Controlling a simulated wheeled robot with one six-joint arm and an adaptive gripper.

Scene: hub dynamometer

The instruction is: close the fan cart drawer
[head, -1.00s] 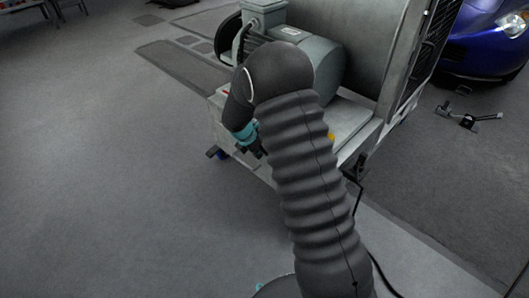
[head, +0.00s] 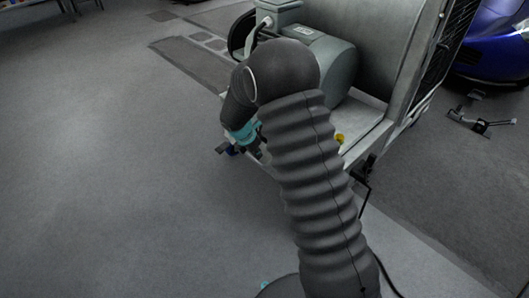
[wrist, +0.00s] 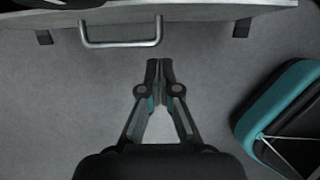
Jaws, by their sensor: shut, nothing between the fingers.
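The fan cart (head: 365,138) is a grey wheeled platform carrying a motor and a large fan housing, at the upper right of the head view. My arm covers much of its near side. In the wrist view a pale grey panel edge (wrist: 200,15) with a metal bar handle (wrist: 120,44) crosses the top, apparently the drawer front. How far the drawer is out cannot be told. My gripper (wrist: 160,64) is shut and empty, its fingertips just short of the handle's right end, apart from it in the picture.
A blue car (head: 490,45) stands at the upper right, with a small dark metal stand (head: 480,120) on the floor near it. A black cable (head: 364,195) hangs by the cart's near corner. The floor (head: 110,170) to the left is clear.

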